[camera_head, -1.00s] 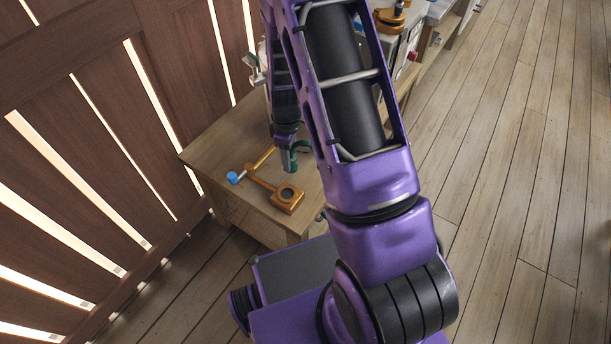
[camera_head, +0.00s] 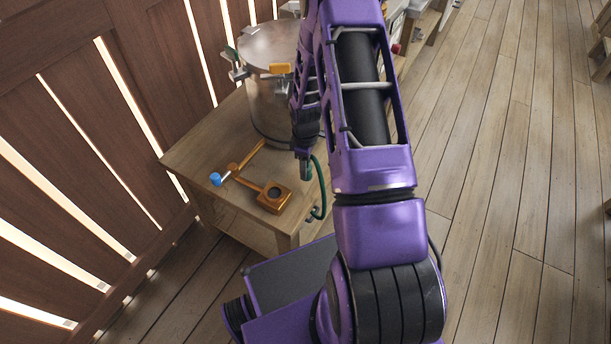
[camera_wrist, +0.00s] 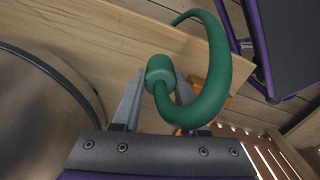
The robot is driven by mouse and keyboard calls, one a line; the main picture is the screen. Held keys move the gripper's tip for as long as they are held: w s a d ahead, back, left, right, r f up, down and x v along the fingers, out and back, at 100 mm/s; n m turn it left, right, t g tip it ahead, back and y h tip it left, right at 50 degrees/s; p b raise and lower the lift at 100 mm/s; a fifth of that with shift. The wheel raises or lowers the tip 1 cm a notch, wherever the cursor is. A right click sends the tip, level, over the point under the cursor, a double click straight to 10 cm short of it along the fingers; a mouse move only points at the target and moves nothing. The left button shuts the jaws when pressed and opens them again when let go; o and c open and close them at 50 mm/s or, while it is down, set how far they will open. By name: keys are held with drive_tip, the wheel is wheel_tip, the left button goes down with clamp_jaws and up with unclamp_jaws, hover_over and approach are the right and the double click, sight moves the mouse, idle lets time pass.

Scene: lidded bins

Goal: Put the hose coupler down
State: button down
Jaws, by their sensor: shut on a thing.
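The hose coupler (camera_wrist: 160,68) is a green cylinder with a curved green tail. My gripper (camera_wrist: 158,82) is shut on it; one grey finger shows on each side in the wrist view. The tail (camera_wrist: 222,65) curls around to the right and up. In the head view my gripper (camera_head: 303,155) points down by the right side of the wooden table (camera_head: 205,150). The coupler (camera_head: 306,171) hangs below it, with the tail (camera_head: 322,190) reaching past the table's right edge. I cannot tell whether the coupler touches the tabletop.
A large lidded metal bin (camera_head: 262,105) stands at the back of the table, left of my gripper. An orange part with a square ringed end (camera_head: 273,196) and a blue tip (camera_head: 215,179) lies on the table's front half. A slatted wooden wall (camera_head: 85,140) is at left.

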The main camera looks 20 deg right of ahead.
wheel_tip(320, 180, down, 4)
drive_tip(key=shift+r, duration=0.15)
drive_tip(key=shift+f+b, duration=0.45)
drive_tip(key=shift+b, duration=0.3)
drive_tip(key=shift+c, duration=2.2)
unclamp_jaws()
drive_tip(key=shift+r, duration=0.1)
drive_tip(key=shift+r, duration=0.1)
wheel_tip(320, 180, up, 13)
drive_tip(key=p, duration=0.2)
drive_tip(key=shift+p, duration=0.35)
